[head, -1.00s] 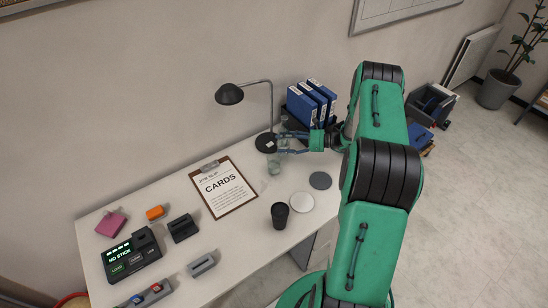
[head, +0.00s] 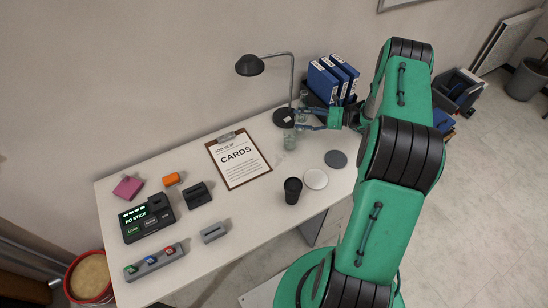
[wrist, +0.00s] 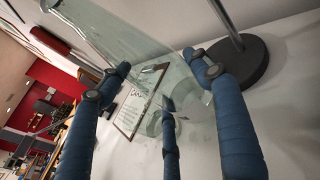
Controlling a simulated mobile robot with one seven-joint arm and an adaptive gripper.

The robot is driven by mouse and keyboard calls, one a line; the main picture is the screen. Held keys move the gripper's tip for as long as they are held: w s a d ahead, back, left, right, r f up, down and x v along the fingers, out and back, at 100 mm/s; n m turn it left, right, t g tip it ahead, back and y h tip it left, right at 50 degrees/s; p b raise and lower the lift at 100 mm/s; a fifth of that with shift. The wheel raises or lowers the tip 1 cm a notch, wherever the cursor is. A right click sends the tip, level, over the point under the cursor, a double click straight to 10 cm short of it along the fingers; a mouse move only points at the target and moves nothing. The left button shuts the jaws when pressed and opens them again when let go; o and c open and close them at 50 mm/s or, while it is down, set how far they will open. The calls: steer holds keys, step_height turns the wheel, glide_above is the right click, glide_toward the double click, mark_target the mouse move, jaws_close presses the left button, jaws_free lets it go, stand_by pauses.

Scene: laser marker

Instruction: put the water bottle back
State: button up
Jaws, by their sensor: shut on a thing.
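The water bottle is clear and hard to see. In the head view the bottle (head: 303,99) stands out faintly beside the lamp, in front of the blue binders. My gripper (head: 299,123) reaches in from the right and is shut on it. In the wrist view the bottle (wrist: 112,38) runs across the upper middle as a large transparent body. My blue fingers (wrist: 165,85) close around it from both sides. Whether its base touches the desk is unclear.
A black lamp base (head: 283,118) is close left of my gripper, and a drinking glass (head: 290,142) is just in front. A grey disc (head: 336,159), white disc (head: 316,179), black cup (head: 292,190) and clipboard (head: 239,162) lie nearby. Blue binders (head: 332,80) stand behind.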

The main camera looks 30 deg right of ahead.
mark_target(306, 98)
step_height(306, 98, up, 11)
steer(key=shift+f, duration=0.2)
steer(key=s+a, duration=0.8)
steer(key=a, duration=0.5)
steer(key=s+a, duration=0.9)
steer(key=a, duration=0.4)
steer(key=s+a, duration=0.8)
steer(key=a, duration=0.5)
steer(key=shift+d+f+b, duration=0.1)
steer(key=shift+f+b, duration=0.25)
steer(key=shift+f, duration=2.35)
steer(key=shift+f+b, duration=0.55)
steer(key=shift+f, duration=1.45)
steer(key=shift+f+b, duration=0.65)
steer(key=shift+f, duration=1.3)
steer(key=shift+f, duration=0.2)
